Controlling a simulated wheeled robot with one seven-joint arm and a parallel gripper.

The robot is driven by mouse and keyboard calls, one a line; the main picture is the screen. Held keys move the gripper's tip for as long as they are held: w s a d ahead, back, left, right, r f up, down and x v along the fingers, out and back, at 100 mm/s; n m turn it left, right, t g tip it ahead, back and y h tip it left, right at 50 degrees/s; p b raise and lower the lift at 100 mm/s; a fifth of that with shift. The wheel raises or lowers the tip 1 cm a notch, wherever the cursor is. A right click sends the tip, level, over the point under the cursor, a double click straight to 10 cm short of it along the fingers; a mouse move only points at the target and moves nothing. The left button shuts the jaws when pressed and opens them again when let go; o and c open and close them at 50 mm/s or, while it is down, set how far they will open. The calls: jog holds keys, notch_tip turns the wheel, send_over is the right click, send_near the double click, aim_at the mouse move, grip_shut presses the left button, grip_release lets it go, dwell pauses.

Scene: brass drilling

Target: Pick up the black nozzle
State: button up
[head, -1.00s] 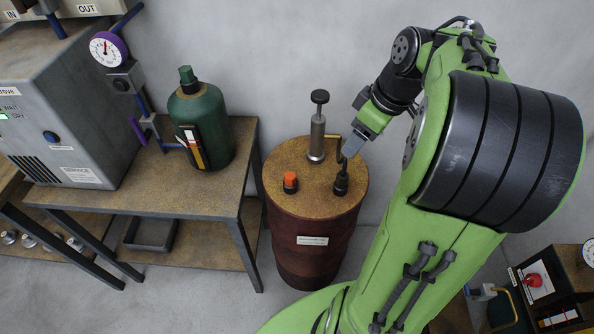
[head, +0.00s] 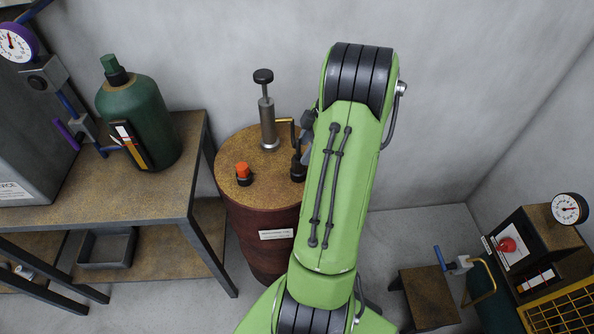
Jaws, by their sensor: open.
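A small black piece, which looks like the black nozzle (head: 298,171), stands upright on the rusty drum's top (head: 262,192), at its right side. My gripper (head: 307,153) is just above and beside it, mostly hidden behind my green arm. The jaws are open; the little of them that shows is grey. I cannot tell whether they touch the nozzle or stand around it. The arm also covers the right edge of the drum.
A grey hand pump (head: 267,115) with a black knob and a brass spout stands behind the nozzle. A black piece with an orange cap (head: 243,172) stands to its left. A metal table (head: 168,196) with a green bottle (head: 140,120) is at left.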

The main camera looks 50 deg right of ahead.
aim_at(298, 158)
jog(key=b+x, duration=0.2)
jog(key=x, duration=0.4)
jog(key=shift+r, duration=0.15)
jog(key=c, duration=1.1)
notch_tip(298, 158, up, 10)
jog(key=p, duration=0.3)
jog(key=shift+p, duration=0.4)
jog(key=shift+c, duration=0.2)
